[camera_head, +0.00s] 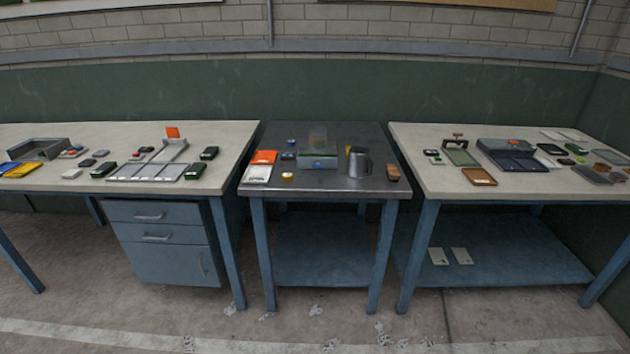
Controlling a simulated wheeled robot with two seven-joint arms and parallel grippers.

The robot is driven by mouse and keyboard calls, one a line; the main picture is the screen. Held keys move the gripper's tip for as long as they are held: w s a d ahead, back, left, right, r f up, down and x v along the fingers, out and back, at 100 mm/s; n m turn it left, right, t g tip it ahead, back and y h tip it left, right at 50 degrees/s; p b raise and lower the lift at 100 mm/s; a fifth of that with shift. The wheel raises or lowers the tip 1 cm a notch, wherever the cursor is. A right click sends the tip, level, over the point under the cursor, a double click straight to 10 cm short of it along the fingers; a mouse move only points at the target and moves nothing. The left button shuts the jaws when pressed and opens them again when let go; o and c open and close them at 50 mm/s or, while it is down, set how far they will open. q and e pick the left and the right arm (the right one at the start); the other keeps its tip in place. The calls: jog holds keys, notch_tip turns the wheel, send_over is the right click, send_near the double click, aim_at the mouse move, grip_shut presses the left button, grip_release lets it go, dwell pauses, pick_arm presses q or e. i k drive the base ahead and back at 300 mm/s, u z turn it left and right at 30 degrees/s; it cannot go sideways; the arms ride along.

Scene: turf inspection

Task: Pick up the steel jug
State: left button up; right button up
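The steel jug (359,162) stands upright on the dark-topped middle table (330,185), right of centre. Neither of my grippers is in the head view, so nothing of mine touches the jug here.
A scale-like device (318,158) with a clear container stands left of the jug. A small brown block (393,173) lies to its right. Orange and white packets (260,166) lie at the table's left. Pale-topped tables with trays flank it; the concrete floor (300,325) in front is mostly clear.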

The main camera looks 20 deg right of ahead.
aim_at(360, 156)
jog(key=u, duration=0.2)
jog(key=k, duration=0.4)
jog(key=z, duration=0.9)
jog(key=i, duration=0.9)
jog(key=z, duration=1.05)
